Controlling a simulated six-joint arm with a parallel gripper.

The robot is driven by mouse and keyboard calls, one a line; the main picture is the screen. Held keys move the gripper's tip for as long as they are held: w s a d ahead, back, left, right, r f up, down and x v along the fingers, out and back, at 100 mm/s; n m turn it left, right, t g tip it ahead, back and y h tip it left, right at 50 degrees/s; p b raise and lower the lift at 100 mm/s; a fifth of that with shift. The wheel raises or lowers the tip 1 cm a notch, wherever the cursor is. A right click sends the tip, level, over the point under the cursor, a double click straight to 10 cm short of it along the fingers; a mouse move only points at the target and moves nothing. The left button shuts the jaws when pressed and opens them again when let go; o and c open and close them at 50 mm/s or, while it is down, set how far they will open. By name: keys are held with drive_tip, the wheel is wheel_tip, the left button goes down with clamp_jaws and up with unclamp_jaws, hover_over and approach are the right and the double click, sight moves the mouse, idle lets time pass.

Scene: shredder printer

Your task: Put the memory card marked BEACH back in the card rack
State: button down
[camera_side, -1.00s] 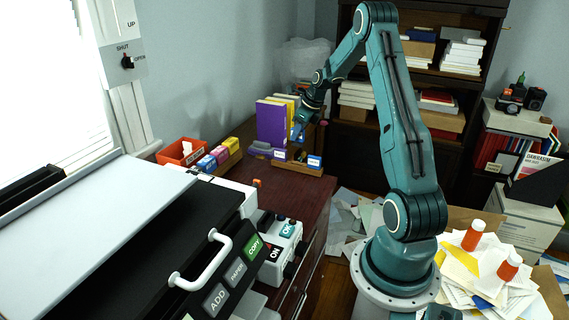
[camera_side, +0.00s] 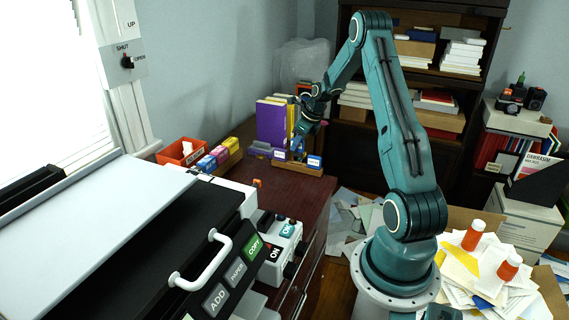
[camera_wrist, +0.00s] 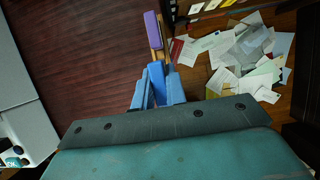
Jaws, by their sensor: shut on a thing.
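The card rack (camera_side: 300,170) is a low wooden holder at the far end of the dark red desk. A purple card with a white label (camera_side: 279,154) stands in its left part, and a blue labelled card (camera_side: 315,161) in its right part. My gripper (camera_side: 298,150) points down over the rack's middle, between those cards. It is shut on a blue card (camera_wrist: 157,84), seen between the fingers in the wrist view. I cannot read its label or tell whether its lower edge touches the rack. The rack also shows in the wrist view (camera_wrist: 165,54), partly hidden by my gripper.
Purple and yellow binders (camera_side: 271,122) stand right behind the rack. The printer (camera_side: 110,220) fills the near left. Papers (camera_wrist: 240,60) litter the floor beyond the desk edge.

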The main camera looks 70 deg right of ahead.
sight(299, 151)
drive_tip(key=shift+f, duration=0.85)
drive_tip(key=shift+f, duration=1.7)
idle(0.5)
drive_tip(key=c, duration=1.3)
unclamp_jaws()
drive_tip(key=shift+c, duration=0.2)
drive_tip(key=shift+r, duration=0.1)
drive_tip(key=v, duration=1.3)
drive_tip(key=shift+s+r, duration=0.2)
drive_tip(key=shift+r, duration=0.05)
